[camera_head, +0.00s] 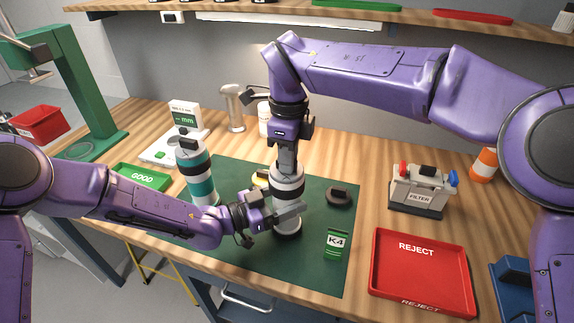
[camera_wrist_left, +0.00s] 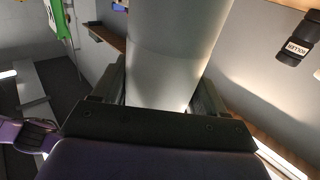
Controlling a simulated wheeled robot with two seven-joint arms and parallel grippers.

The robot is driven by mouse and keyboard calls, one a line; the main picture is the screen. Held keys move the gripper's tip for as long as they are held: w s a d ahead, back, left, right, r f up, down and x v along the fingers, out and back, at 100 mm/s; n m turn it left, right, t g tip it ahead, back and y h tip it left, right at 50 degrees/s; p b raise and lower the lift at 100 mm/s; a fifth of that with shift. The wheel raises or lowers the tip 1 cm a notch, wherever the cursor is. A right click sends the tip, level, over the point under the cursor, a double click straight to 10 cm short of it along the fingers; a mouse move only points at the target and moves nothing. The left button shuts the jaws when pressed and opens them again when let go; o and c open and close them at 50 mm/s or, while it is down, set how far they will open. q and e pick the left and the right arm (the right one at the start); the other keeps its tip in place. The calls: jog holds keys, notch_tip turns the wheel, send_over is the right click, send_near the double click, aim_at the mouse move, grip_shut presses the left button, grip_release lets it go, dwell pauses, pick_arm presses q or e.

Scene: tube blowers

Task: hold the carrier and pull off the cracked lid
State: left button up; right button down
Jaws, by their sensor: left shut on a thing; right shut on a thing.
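The carrier (camera_head: 287,190), a white-grey cylinder with dark bands, stands upright on the green mat (camera_head: 235,175) in the head view. My left gripper (camera_head: 285,213) is shut around its body from the left side. The left wrist view shows the pale carrier body (camera_wrist_left: 165,50) between the jaws. My right gripper (camera_head: 287,165) points down and is shut on the carrier's top, where the lid is. The jaws mostly hide the lid, and I cannot make out a crack.
A teal-banded carrier (camera_head: 198,175) stands to the left, near the green GOOD tray (camera_head: 141,178). A dark round piece (camera_head: 339,196) and a green K4 card (camera_head: 337,243) lie right of the carrier. The red REJECT tray (camera_head: 420,275) and filter box (camera_head: 420,192) are farther right.

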pick_arm(q)
jog(key=o, duration=1.3)
jog(key=shift+c, duration=0.2)
pick_arm(e)
notch_tip(320, 180, up, 10)
